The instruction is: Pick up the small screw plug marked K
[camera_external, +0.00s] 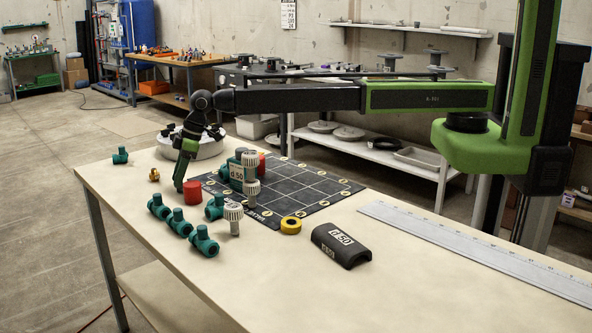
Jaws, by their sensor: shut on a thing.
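My gripper (179,187) points down at the left part of the table, just left of a red cylinder (193,191). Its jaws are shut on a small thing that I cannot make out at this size. I cannot tell whether the red cylinder touches the jaws. No letter K is readable on anything, so I cannot single out the plug marked K. A small brass-coloured piece (154,174) lies on the table left of my gripper.
Several green pipe fittings (181,222) stand in front of my gripper. A yellow ring (291,225), a black half-shell (341,246) and a long ruler (480,250) lie rightward. The front table is clear.

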